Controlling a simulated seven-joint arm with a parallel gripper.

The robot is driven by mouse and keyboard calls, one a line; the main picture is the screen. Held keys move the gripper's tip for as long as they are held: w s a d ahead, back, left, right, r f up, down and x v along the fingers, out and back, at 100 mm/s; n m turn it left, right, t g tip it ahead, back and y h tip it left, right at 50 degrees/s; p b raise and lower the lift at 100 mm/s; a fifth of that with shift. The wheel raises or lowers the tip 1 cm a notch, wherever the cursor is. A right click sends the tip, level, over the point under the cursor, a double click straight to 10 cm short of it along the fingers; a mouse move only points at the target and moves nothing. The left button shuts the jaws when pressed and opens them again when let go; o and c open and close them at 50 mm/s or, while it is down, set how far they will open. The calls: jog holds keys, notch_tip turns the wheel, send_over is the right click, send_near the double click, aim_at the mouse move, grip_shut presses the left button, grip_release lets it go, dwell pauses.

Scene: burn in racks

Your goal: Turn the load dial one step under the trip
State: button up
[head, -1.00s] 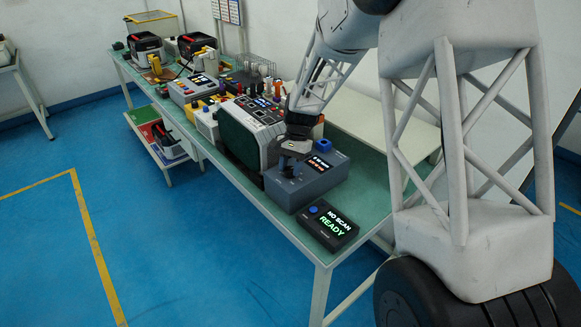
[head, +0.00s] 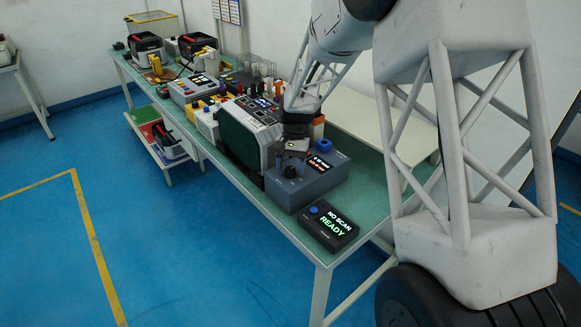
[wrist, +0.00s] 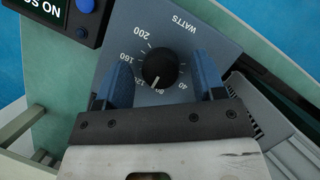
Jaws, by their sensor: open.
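The load dial (wrist: 160,68) is a round black knob with a white pointer on a blue-grey face marked WATTS, with numbers from 40 to 200. Its pointer aims down-left in the wrist view, toward the 80 and 120 marks, which are partly hidden. My gripper (wrist: 160,64) is open, its blue fingers on either side of the dial with gaps to it. In the head view the dial (head: 289,172) sits on the blue-grey load box (head: 318,183), with my gripper (head: 291,157) just above. The box has a small lit display (head: 320,163), too small to read surely.
A black scanner unit (head: 329,224) reading NO SCAN READY sits near the front end of the green bench (head: 262,211). A large grey unit (head: 250,128) stands close behind the load box. Several other devices crowd the bench's far part.

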jog(key=shift+r, duration=0.1)
jog(key=v, duration=0.7)
jog(key=shift+r, duration=0.3)
jog(key=shift+w, duration=0.1)
jog(key=s+d+r+t, duration=0.2)
jog(key=s+d+r, duration=0.55)
jog(key=s, duration=0.25)
jog(key=s+d+r+t, duration=0.2)
jog(key=s+d+r, duration=0.4)
jog(key=s+d, duration=0.25)
jog(key=s+d+t, duration=0.1)
jog(key=s+d, duration=0.2)
jog(key=s, duration=0.5)
jog(key=s+d+t, duration=0.1)
jog(key=s+d, duration=0.2)
jog(key=s, duration=0.5)
jog(key=s+d+n+t, duration=0.1)
jog(key=s+d, duration=0.2)
jog(key=s, duration=0.5)
jog(key=shift+s+h, duration=0.3)
jog(key=shift+h, duration=0.1)
